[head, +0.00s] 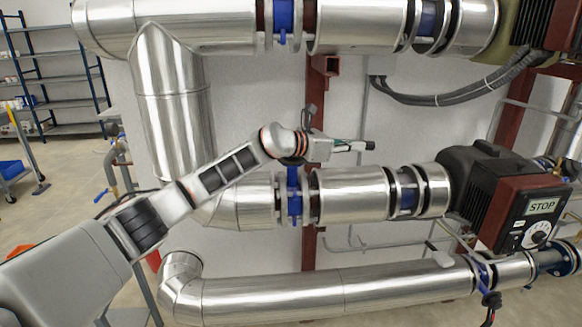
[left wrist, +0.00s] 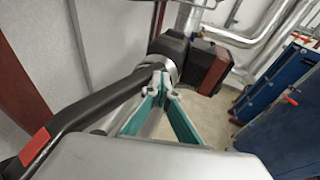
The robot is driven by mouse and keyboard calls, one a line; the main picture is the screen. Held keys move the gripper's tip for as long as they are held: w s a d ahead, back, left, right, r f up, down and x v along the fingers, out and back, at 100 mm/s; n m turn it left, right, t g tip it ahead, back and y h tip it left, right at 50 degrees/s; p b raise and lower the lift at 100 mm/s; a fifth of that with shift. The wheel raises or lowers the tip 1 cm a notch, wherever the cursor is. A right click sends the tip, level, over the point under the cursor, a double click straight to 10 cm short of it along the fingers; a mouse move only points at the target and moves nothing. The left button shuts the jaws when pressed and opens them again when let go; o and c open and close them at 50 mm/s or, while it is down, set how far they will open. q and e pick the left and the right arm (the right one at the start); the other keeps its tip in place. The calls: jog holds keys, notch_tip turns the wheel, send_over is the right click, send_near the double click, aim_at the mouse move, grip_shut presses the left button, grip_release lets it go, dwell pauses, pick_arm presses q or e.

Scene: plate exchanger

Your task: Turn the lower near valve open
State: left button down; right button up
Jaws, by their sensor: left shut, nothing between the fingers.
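A blue valve (head: 293,198) sits between flanges in the middle silver pipe; its upper part is partly hidden behind my left wrist. Whether its handle is turned open cannot be told. My left gripper (head: 370,146) is shut and empty, pointing right above the middle pipe, to the right of this valve. In the left wrist view its teal fingers (left wrist: 161,76) meet at the tips with nothing between them. Another blue valve (head: 283,18) with a small blue handle is in the upper pipe. A further blue valve (head: 484,274) is in the bottom pipe at right. My right gripper is out of view.
A pump with a dark red box (head: 520,209) marked STOP stands at the right; it also shows in the left wrist view (left wrist: 209,66). Black cables (head: 435,99) hang at upper right. Blue panels (left wrist: 290,115) stand at the right in the wrist view. Shelving (head: 55,70) is far left.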

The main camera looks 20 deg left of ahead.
pick_arm(q)
jog(key=shift+w+a, duration=0.15)
jog(key=shift+w, duration=1)
jog(key=shift+w+p, duration=0.3)
jog(key=shift+w+a+n+t+y+p, duration=0.2)
jog(key=shift+w+n+t+y, duration=0.15)
jog(key=shift+w, duration=0.15)
jog(key=shift+w+a+n+t+y+p, duration=0.15)
jog(key=shift+w+n+t+y, duration=0.15)
jog(key=shift+w, duration=0.2)
jog(key=shift+s, duration=0.1)
